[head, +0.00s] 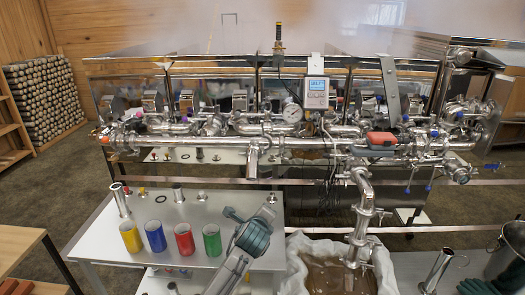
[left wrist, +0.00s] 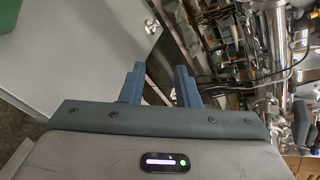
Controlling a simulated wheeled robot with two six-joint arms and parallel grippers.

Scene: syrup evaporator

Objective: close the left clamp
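A steel pipe manifold (head: 300,140) runs across the front of the evaporator (head: 265,95), with several clamped joints and valves along it. The clamps are small and crowded, and I cannot tell which is the left clamp or whether it is open. My left gripper (head: 250,213) is in front of the manifold, over the right part of the grey table and apart from the pipes. In the left wrist view its two blue fingers (left wrist: 159,88) are spread with nothing between them; pipework shows at upper right.
Yellow, blue, red and green cups (head: 184,240) stand on the grey table (head: 95,240), left of my gripper. A bent steel pipe (head: 362,205) drops into a white-lined bin (head: 300,262) at right. A grey meter (head: 315,92) stands above the manifold. Steam (head: 300,25) hangs behind.

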